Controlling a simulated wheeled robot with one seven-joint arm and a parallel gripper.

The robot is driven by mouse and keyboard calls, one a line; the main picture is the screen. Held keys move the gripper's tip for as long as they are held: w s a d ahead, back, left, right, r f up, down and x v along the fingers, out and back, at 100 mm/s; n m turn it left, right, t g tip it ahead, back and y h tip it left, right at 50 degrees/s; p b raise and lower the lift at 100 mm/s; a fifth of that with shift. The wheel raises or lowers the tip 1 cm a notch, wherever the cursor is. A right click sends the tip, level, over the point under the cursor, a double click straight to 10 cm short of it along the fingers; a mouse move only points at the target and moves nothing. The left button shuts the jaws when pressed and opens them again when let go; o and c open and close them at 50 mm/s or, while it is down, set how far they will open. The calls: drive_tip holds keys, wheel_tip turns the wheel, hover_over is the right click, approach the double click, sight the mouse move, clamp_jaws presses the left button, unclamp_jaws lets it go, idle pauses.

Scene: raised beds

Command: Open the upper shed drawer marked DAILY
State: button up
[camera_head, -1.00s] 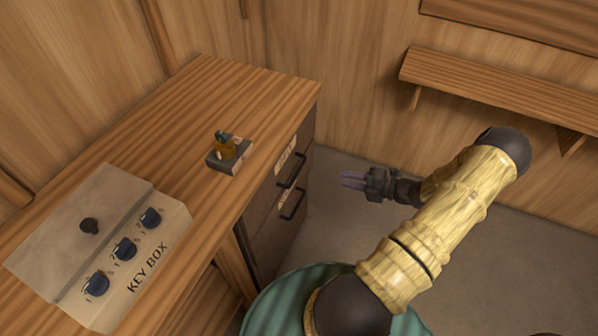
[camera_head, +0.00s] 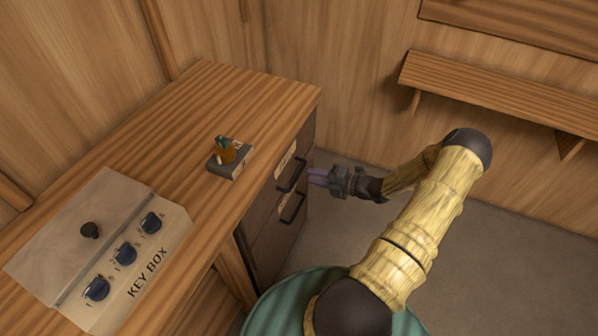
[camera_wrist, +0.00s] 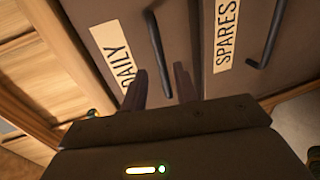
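The upper drawer marked DAILY shows in the wrist view (camera_wrist: 133,40) with its label and a dark bar handle (camera_wrist: 158,48). In the head view, the upper handle (camera_head: 293,174) is on the bench's right-hand front. My gripper (camera_head: 318,177) is just right of that handle, pointing at the drawer front. In the wrist view, its two purple fingers (camera_wrist: 160,88) are apart with nothing between them, and the DAILY handle's lower end is near the gap between them. I cannot tell if they touch the handle. The drawer looks shut.
The lower drawer, marked SPARES (camera_wrist: 237,35), has its own handle (camera_head: 292,207) just below. A wall shelf (camera_head: 490,95) is at right. Floor right of the drawers is clear.

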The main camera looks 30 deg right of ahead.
sight(299, 173)
drive_tip(key=x, duration=0.6)
drive_tip(key=shift+w+a, duration=0.15)
clamp_jaws()
